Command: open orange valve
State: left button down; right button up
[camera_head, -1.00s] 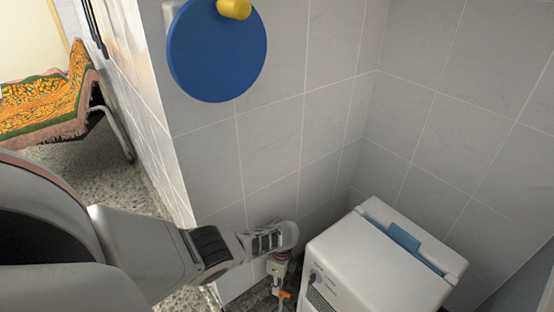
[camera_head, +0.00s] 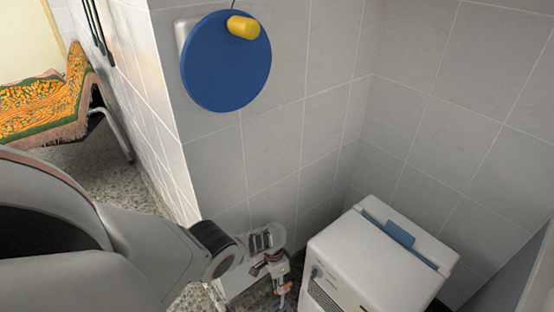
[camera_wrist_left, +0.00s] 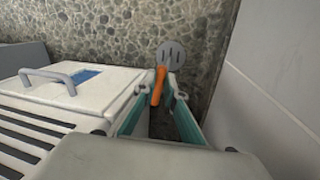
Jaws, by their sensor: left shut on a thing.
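The orange valve (camera_wrist_left: 158,86) shows in the left wrist view as an orange handle beside a round grey fitting (camera_wrist_left: 171,55). In the head view a small orange part (camera_head: 287,287) shows low by the wall, left of the white machine. My left gripper (camera_wrist_left: 160,92) has its two fingers on either side of the orange handle and is shut on it. In the head view the left gripper (camera_head: 278,278) points down beside the machine, with its fingertips small and partly hidden. My right gripper is in neither view.
A white machine (camera_head: 365,265) with a blue-handled lid stands close to the right of my left gripper. Tiled walls (camera_head: 300,150) close in behind. A blue disc (camera_head: 225,65) with a yellow knob hangs on the wall. A patterned cloth (camera_head: 40,105) lies on a seat at far left.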

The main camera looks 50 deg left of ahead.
pick_arm(q)
jog(key=shift+d+n, duration=0.15)
jog(key=shift+n, duration=0.55)
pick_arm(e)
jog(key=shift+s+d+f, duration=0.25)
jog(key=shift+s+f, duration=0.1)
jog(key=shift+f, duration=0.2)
pick_arm(q)
jog(key=shift+s+f+n, duration=0.1)
jog(key=shift+n, duration=0.2)
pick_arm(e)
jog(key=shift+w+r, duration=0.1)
pick_arm(q)
jog(key=c, duration=2.1)
grip_release()
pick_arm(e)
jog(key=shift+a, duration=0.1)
pick_arm(q)
jog(key=shift+r, duration=0.3)
jog(key=shift+r, duration=0.15)
notch_tip(320, 180, up, 6)
jog(key=a, duration=0.1)
jog(key=shift+a+r, duration=0.25)
